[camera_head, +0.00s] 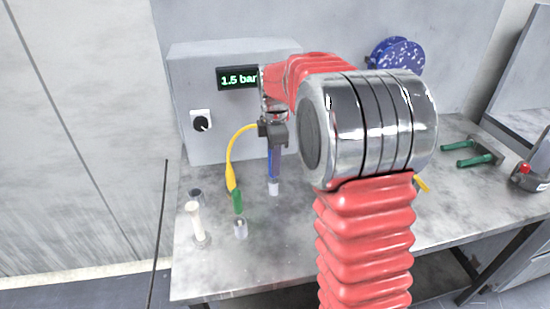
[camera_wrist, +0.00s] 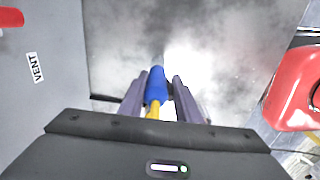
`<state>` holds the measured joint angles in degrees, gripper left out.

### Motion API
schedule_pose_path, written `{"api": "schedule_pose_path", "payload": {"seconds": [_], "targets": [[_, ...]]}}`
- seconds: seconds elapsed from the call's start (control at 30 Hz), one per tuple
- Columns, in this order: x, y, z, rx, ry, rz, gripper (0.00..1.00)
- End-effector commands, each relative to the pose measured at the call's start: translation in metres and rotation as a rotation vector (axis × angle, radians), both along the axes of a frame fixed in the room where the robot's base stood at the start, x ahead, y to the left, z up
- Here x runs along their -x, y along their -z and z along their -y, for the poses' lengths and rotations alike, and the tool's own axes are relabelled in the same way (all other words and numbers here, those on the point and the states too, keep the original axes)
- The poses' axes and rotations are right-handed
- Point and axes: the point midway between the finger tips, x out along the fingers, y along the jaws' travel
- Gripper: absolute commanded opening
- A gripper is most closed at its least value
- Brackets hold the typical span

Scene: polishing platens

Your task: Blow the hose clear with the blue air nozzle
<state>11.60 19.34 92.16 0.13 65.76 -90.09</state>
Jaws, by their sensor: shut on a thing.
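The blue air nozzle (camera_head: 274,165) hangs roughly upright from my gripper (camera_head: 273,140), its pale tip pointing down above the bench. In the wrist view the blue nozzle (camera_wrist: 155,88) lies between the two fingers of my gripper (camera_wrist: 160,95), with a grey tip beyond and a yellow part behind. A yellow hose (camera_head: 231,155) curves from near my gripper down to the left. A green piece (camera_head: 237,200) stands at its lower end, above or on a small grey cylinder (camera_head: 240,229); I cannot tell whether they touch. My arm hides much of the bench's middle.
A grey cabinet (camera_head: 185,80) behind carries a display (camera_head: 237,78) reading 1.5 bar and a black knob (camera_head: 201,122). A white post (camera_head: 195,222) stands front left on the bench (camera_head: 270,260). Green handles (camera_head: 465,155) lie right. A VENT label (camera_wrist: 35,67) shows in the wrist view.

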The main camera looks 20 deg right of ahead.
Motion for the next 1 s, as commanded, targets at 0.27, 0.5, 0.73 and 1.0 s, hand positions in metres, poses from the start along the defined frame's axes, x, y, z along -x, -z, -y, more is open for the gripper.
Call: {"api": "schedule_pose_path", "payload": {"seconds": [0.27,0.5,0.73,1.0], "targets": [[0.0003,0.0095,-0.0002,0.0,0.0,-0.001,0.0],[0.0005,0.011,-0.0003,0.0,0.0,-0.001,0.0],[0.0005,0.0109,-0.0003,0.0,0.0,-0.001,0.36],[0.0004,0.0107,-0.0002,0.0,0.0,0.0,0.52]]}}
